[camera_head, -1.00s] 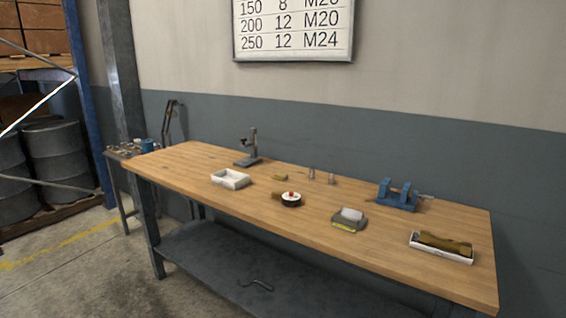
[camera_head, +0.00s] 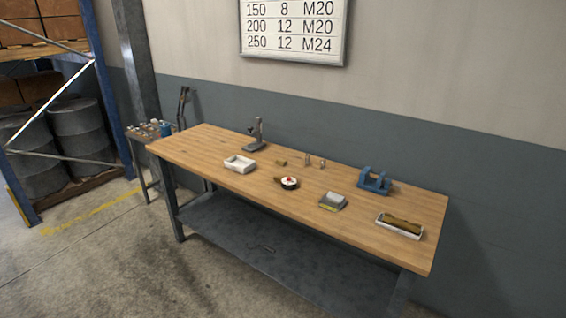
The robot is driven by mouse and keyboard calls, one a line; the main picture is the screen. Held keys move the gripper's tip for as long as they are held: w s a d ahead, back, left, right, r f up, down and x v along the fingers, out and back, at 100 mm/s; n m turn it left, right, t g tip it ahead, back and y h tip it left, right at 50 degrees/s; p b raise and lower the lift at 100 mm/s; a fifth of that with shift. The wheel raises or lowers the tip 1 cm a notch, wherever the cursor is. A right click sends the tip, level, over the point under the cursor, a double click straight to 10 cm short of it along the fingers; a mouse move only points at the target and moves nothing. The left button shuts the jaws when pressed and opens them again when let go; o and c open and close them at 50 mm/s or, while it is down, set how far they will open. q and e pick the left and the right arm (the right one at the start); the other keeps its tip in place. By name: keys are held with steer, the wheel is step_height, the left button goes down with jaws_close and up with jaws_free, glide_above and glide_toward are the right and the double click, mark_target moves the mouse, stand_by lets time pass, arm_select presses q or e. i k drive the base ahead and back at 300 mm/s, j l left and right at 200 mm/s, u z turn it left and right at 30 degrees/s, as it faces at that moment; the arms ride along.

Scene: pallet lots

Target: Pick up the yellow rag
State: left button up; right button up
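No cloth is clear enough to be named the yellow rag for certain. A brownish-yellow, lumpy thing (camera_head: 402,223) lies in a white tray (camera_head: 381,226) near the right end of the wooden workbench (camera_head: 225,188); it may be a rag, but it is too small to tell. A grey block with a pale top (camera_head: 334,198) and a yellow front edge lies left of that tray. A small yellowish piece (camera_head: 281,163) lies near the bench's middle. Neither of my grippers is in view.
On the bench are a white box (camera_head: 239,165), a round item with a red top (camera_head: 289,182), a dark stand (camera_head: 256,142) and a blue vise-like fixture (camera_head: 374,181). A side table (camera_head: 143,137) and drums (camera_head: 78,128) stand left. Floor in front is clear.

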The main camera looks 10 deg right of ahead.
mark_target(282, 162)
steer(key=i+j+z, duration=0.15)
steer(key=i+j, duration=0.2)
steer(key=i+j+z, duration=0.2)
steer(key=i+j, duration=0.2)
steer(key=i+j+z, duration=0.15)
steer(key=i+j, duration=0.25)
steer(key=i+j+z, duration=0.15)
steer(key=i+j, duration=0.2)
steer(key=j, duration=0.2)
steer(key=i+j+z, duration=0.2)
steer(key=j, duration=0.3)
steer(key=i, duration=0.1)
